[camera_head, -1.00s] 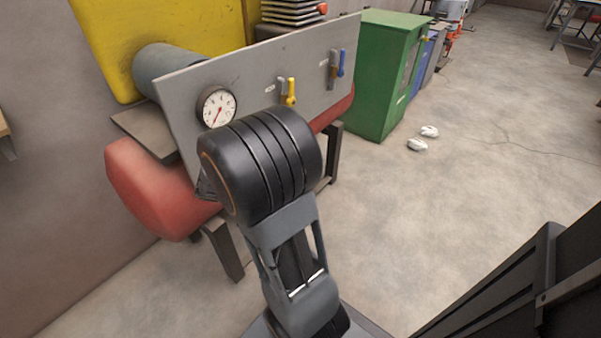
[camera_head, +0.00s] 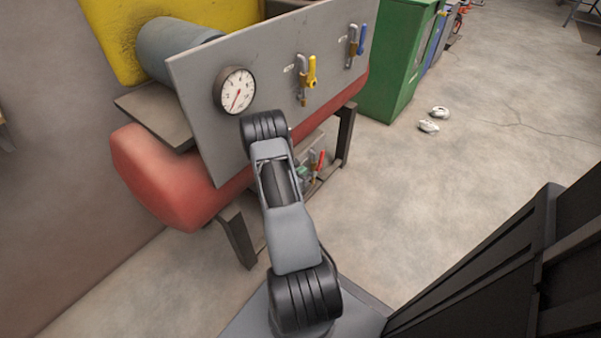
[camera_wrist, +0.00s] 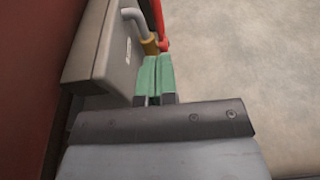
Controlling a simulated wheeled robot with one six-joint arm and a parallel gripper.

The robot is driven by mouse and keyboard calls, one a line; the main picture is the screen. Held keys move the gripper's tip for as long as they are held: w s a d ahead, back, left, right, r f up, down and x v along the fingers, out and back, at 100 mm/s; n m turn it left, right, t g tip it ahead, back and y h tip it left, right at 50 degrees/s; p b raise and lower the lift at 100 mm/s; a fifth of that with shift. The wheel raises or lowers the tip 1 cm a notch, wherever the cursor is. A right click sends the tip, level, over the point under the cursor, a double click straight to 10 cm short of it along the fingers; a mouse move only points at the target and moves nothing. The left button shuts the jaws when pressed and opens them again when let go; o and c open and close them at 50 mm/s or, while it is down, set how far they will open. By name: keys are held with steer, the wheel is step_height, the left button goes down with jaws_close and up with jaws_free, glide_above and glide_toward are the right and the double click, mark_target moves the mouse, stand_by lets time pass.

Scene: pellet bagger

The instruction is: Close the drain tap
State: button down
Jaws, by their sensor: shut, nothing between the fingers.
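A red-handled tap (camera_head: 318,163) sits low under the red tank, on a small grey panel, partly hidden by my arm. In the wrist view the red lever (camera_wrist: 157,22) stands beside a brass body (camera_wrist: 150,46) and a bent grey pipe (camera_wrist: 134,20). My gripper (camera_wrist: 155,60) is shut and empty. Its green fingertips are right by the lower end of the lever; I cannot tell if they touch. The gripper also shows in the head view (camera_head: 302,173), close to the tap. No label can be read.
A grey panel (camera_head: 200,100) above carries a round gauge (camera_head: 236,91), a yellow-handled tap (camera_head: 312,72) and a blue-handled tap (camera_head: 361,40). The red tank (camera_head: 165,190) and dark stand legs (camera_head: 238,240) are close.

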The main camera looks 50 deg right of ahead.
mark_target(321, 158)
steer(key=b+x, duration=0.3)
steer(key=x, duration=0.6)
steer(key=shift+f, duration=0.1)
steer(key=shift+x, duration=0.95)
steer(key=shift+r, duration=0.3)
